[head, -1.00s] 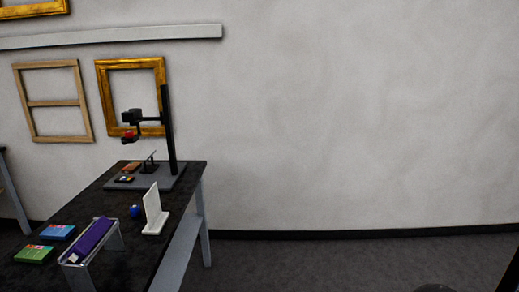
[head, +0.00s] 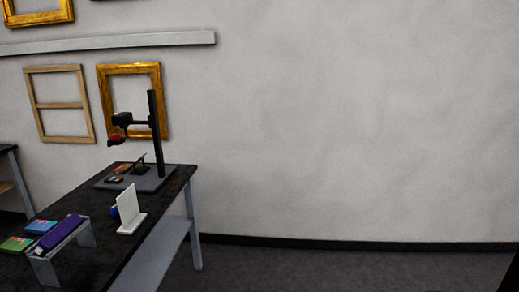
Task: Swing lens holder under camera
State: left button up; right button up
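A black copy stand with a tall post (head: 157,130) stands at the far end of the dark table, on a grey base plate (head: 150,181). A black camera (head: 122,119) sits on the arm that reaches left from the post. Below the camera is a small dark part with a red piece (head: 115,137), perhaps the lens holder; whether it is directly under the lens is too small to tell. Neither of my grippers is in view, and nothing touches the stand.
The dark table (head: 100,240) also holds a white upright panel on a foot (head: 128,208), a purple item on a clear rack (head: 60,232), and blue (head: 40,227) and green (head: 15,244) boxes. Frames hang on the wall behind. The floor (head: 340,270) at the right is clear.

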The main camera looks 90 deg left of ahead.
aim_at(119, 140)
jog(key=z, duration=1.75)
jog(key=i, duration=0.1)
jog(key=u, duration=2.95)
jog(key=i, duration=0.25)
jog(key=u, duration=2.75)
jog(key=i, duration=1.1)
jog(key=z, duration=0.25)
